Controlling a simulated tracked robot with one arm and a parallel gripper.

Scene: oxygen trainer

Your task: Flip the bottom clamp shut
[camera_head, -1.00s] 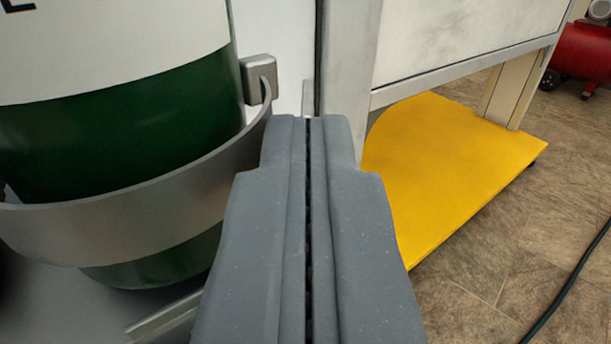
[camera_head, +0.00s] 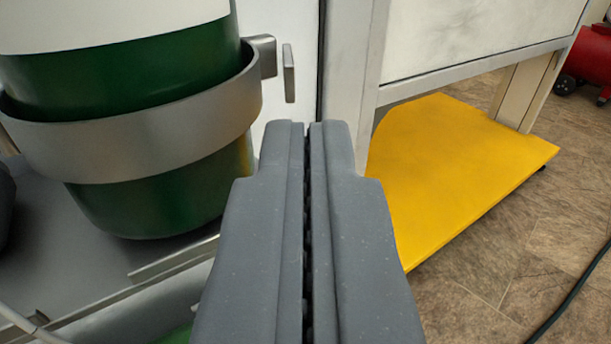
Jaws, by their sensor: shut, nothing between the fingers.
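The bottom clamp (camera_head: 150,141) is a grey metal band around the lower part of a green cylinder (camera_head: 165,200) with a white upper part. The band curves across the cylinder's front, and its right end meets a grey bracket (camera_head: 264,55) on the white panel. A small upright metal tab (camera_head: 289,73) stands just right of the bracket. My gripper (camera_head: 306,126) is shut and empty in the middle of the view. Its tips appear right of and slightly below the band's right end. I cannot tell whether they touch anything.
A yellow base plate (camera_head: 450,175) lies to the right under a white panel with a metal frame (camera_head: 470,68). A dark hose (camera_head: 575,295) runs over the tiled floor. A red machine (camera_head: 590,60) stands at the far right. A metal rail (camera_head: 175,262) edges the cylinder's shelf.

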